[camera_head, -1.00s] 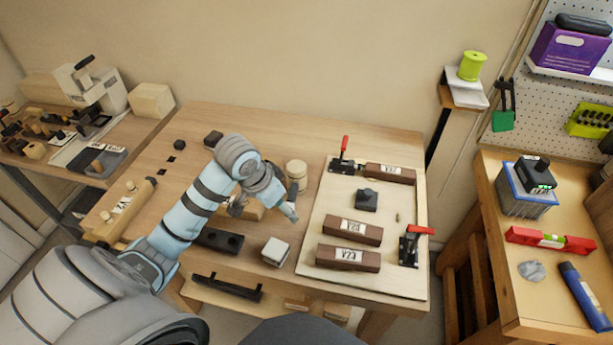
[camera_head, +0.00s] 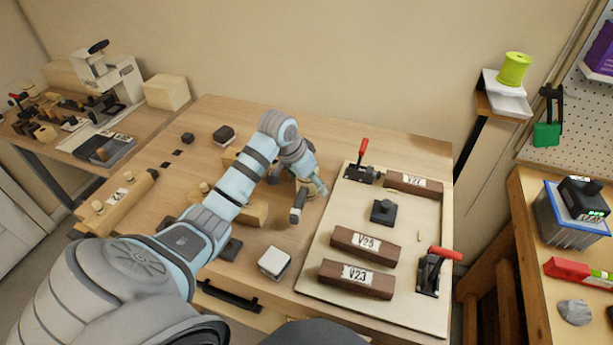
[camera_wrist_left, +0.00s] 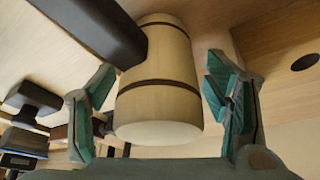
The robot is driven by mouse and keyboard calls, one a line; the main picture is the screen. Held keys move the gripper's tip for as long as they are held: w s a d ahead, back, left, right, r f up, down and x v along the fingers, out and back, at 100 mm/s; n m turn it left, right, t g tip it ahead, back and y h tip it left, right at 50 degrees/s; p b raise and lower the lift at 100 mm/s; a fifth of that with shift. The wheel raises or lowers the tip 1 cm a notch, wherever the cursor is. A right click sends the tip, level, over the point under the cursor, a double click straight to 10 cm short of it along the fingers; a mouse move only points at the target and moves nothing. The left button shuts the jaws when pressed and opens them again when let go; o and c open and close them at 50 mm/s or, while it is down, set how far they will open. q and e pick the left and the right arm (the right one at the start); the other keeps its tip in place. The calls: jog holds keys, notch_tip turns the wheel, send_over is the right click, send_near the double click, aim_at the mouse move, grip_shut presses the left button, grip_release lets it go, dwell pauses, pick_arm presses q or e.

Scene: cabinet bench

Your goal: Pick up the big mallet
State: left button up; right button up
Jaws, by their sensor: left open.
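The big mallet has a pale wooden barrel-shaped head (camera_wrist_left: 165,75) with two dark bands and a thick dark handle (camera_wrist_left: 92,28), seen in the left wrist view. Its head stands between the two green-padded fingers of my left gripper (camera_wrist_left: 162,108), which is open with a gap visible on the right side. My right gripper is not in view.
A pale board (camera_head: 412,225) right of the gripper holds labelled dark blocks (camera_head: 356,279) and red-handled clamps (camera_head: 437,262). A white-topped block (camera_head: 275,262) is near the front edge. Wooden blocks and a dark block (camera_head: 224,134) lie left and behind. Bare bench lies toward the back.

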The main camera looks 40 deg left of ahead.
pick_arm(q)
jog(key=shift+w+d+f, duration=0.1)
jog(key=shift+w+f, duration=0.05)
jog(key=shift+f, duration=0.35)
jog(key=shift+r, duration=0.1)
jog(key=c, duration=1.4)
jog(key=shift+r, duration=0.1)
notch_tip(320, 180, up, 20)
jog(key=p, duration=0.6)
